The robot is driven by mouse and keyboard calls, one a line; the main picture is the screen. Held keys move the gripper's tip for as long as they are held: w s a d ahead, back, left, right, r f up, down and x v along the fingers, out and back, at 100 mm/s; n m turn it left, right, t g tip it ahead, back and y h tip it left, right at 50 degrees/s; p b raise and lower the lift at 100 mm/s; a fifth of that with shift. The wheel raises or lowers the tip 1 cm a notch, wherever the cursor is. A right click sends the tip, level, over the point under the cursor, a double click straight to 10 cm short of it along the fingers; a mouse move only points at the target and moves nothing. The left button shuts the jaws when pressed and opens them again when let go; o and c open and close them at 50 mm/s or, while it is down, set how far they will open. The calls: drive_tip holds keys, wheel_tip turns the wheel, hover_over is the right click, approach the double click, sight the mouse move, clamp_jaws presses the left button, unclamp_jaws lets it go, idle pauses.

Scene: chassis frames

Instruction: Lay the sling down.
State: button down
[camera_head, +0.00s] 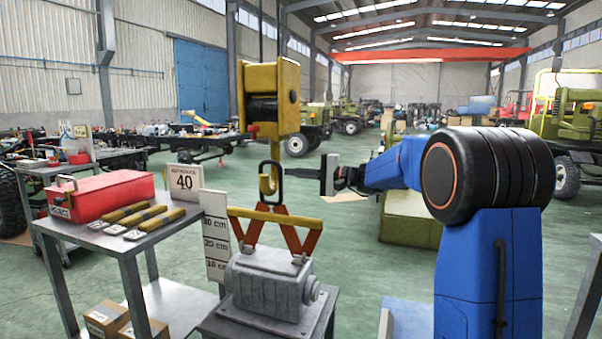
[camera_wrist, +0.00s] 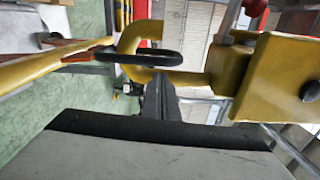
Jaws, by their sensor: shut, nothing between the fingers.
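The housing stands on a low metal stand (camera_head: 318,318). A height board (camera_head: 216,240) stands behind it. Cardboard boxes (camera_head: 106,318) sit below. Floor behind is partly clear.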

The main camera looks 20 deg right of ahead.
drive_tip(key=shift+s+a, duration=0.2)
idle(0.3)
